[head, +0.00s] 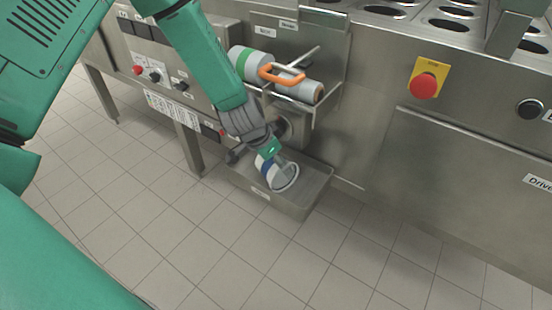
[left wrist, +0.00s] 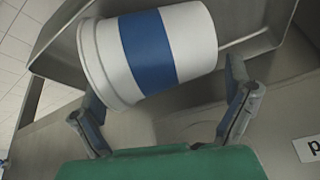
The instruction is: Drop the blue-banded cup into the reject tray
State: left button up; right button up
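The white cup with a blue band (head: 264,167) is tilted on its side within the walls of the grey metal reject tray (head: 310,205). Its open mouth faces the lower right in the head view. In the left wrist view the cup (left wrist: 190,40) lies just beyond my fingertips, and the tray wall (left wrist: 60,45) runs behind it. My left gripper (left wrist: 165,100) has its fingers spread wide, with a gap between the right finger and the cup. The left finger is close to the cup's rim; I cannot tell whether it touches. My right gripper is not in view.
A control panel (head: 155,75) is on the left, a red emergency button (head: 424,86) on the right. The tiled floor (head: 200,230) in front is clear.

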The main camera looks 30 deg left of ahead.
aim_at(270, 161)
pick_arm(q)
jog(key=p+v, duration=0.2)
jog(key=v, duration=0.2)
jog(key=shift+a+r, duration=0.1)
jog(key=shift+r, duration=0.3)
jog(key=s+a+p, duration=0.2)
jog(key=s+a, duration=0.1)
jog(key=s, duration=0.8)
jog(key=s+d+f+n+g, duration=0.2)
jog(key=s+f, duration=0.3)
jog(key=s, duration=0.4)
jog(key=s+d+f+n+g+y, duration=0.1)
jog(key=s+d+f+n+g, duration=0.1)
jog(key=s+f, duration=0.4)
jog(key=s, duration=0.4)
jog(key=shift+d+r, duration=0.1)
notch_tip(270, 161, up, 5)
jog(key=p, duration=0.5)
jog(key=shift+w+d+r, duration=0.15)
jog(key=shift+r, duration=0.05)
